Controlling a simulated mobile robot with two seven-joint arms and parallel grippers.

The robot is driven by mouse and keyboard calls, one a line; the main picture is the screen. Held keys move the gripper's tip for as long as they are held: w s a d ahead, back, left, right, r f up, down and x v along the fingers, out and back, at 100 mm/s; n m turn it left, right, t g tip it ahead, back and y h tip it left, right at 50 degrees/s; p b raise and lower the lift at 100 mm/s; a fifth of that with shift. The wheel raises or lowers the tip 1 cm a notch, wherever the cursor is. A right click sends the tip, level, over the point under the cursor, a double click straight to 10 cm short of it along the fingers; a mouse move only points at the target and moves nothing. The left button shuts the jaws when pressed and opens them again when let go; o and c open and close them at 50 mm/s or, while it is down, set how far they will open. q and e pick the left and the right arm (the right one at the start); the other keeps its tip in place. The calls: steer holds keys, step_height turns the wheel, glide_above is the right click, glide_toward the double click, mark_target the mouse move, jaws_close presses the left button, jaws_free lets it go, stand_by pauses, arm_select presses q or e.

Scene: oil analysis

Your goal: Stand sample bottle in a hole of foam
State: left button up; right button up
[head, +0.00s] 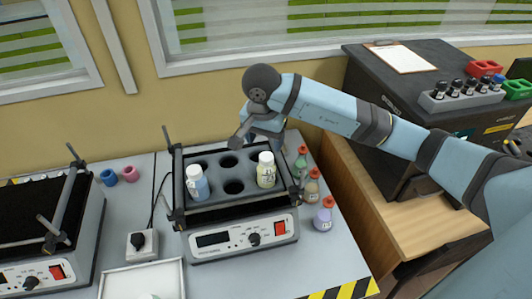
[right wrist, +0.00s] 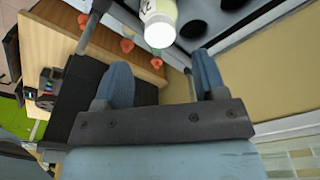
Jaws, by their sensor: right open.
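A dark foam block (head: 217,178) with two rows of round holes lies on a shaker. A white-capped sample bottle with blue liquid (head: 198,184) stands in its front-left hole. A white-capped bottle with yellowish liquid (head: 266,172) stands upright at the front right. The front-middle hole and the back holes look empty. My right gripper (head: 256,140) is just behind the foam's back edge, apart from both bottles. In the right wrist view its fingers (right wrist: 163,80) are spread with nothing between them, and a white-capped bottle (right wrist: 158,24) is beyond them. My left gripper is out of view.
The shaker (head: 245,237) has upright rods at its corners. Small red-topped flasks (head: 323,215) stand along its right side. A second shaker (head: 45,245) is at left, a white tray (head: 140,281) at front. A dark cabinet (head: 425,70) stands at right.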

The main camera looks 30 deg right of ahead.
steer(key=s+a+m+g+y, duration=0.1)
steer(key=s+a+m+y, duration=0.5)
steer(key=a+y, duration=0.45)
steer(key=s+a+m+g+y, duration=0.1)
steer(key=s+a+m+y, duration=0.5)
steer(key=a+y, duration=0.4)
steer(key=w+d+f+m+t+h, duration=0.1)
steer(key=d+f+m+t+h, duration=0.3)
steer(key=m+t, duration=0.85)
steer(key=w+d+f+m+t+h, duration=0.2)
steer(key=d+f+m+t+h, duration=0.25)
steer(key=m, duration=1.45)
steer(key=s+d+f+m+g+h, duration=0.1)
steer(key=s+f+m+h, duration=0.1)
steer(key=s+f+m, duration=0.2)
steer(key=s+d+f+m+g+h, duration=0.2)
steer(key=s+f+m, duration=0.3)
steer(key=f, duration=0.4)
steer(key=s+d+f+m+g+h, duration=0.2)
steer(key=s+f+m+h, duration=0.1)
steer(key=f+m, duration=0.3)
steer(key=shift+s+d+f+h, duration=0.1)
steer(key=shift+s+f+h, duration=0.1)
steer(key=shift+s, duration=0.2)
steer(key=shift+s+f+h, duration=0.1)
steer(key=shift+s+h, duration=0.1)
steer(key=shift+s, duration=0.15)
